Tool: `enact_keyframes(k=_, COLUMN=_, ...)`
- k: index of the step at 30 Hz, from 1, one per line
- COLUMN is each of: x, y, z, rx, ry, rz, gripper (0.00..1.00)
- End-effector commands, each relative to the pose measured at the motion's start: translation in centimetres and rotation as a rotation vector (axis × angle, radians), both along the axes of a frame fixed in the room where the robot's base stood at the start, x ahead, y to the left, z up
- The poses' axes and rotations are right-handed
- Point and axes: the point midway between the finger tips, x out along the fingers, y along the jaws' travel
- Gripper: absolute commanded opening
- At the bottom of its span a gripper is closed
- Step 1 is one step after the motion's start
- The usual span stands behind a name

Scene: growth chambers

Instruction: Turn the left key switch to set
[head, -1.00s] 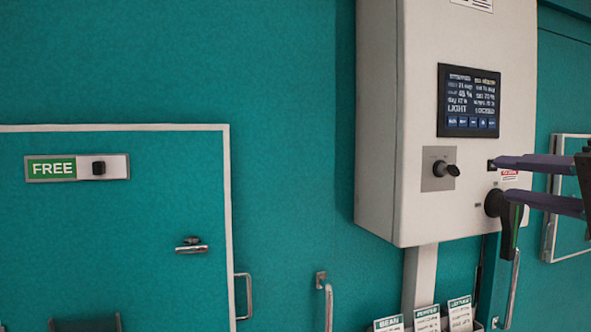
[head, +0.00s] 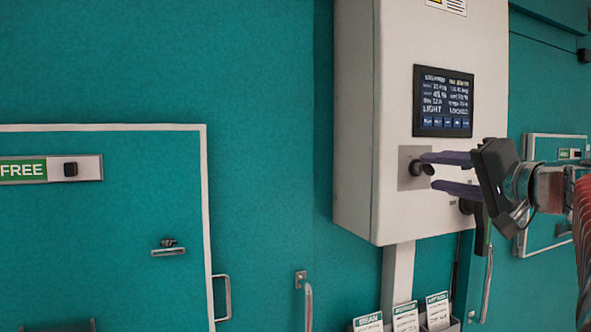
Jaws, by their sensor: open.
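My gripper (head: 425,172) reaches in from the right with two purple fingers, one above the other. The fingers are apart, and their tips overlap the switch in the picture, the upper one just above the knob and the lower one below it. I cannot tell whether they touch it. A dark handle (head: 483,232) lower right on the box is partly hidden behind my gripper.
A display screen (head: 443,102) sits above the switch. Below the box, a holder carries several seed cards (head: 405,317). A teal door with a FREE sign (head: 22,169) is at left. A smaller hatch (head: 540,238) is at right, partly behind my arm.

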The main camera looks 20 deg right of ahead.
Motion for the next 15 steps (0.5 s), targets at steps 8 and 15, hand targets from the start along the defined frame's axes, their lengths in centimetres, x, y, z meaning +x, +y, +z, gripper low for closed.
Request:
enact_keyframes(k=8, x=2.6, y=0.1, z=0.0, rx=0.0, ry=-0.001, rz=0.0, gripper=0.41)
enact_keyframes(k=15, x=3.0, y=0.1, z=0.0, rx=0.0, ry=0.0, rz=-0.001, gripper=0.41)
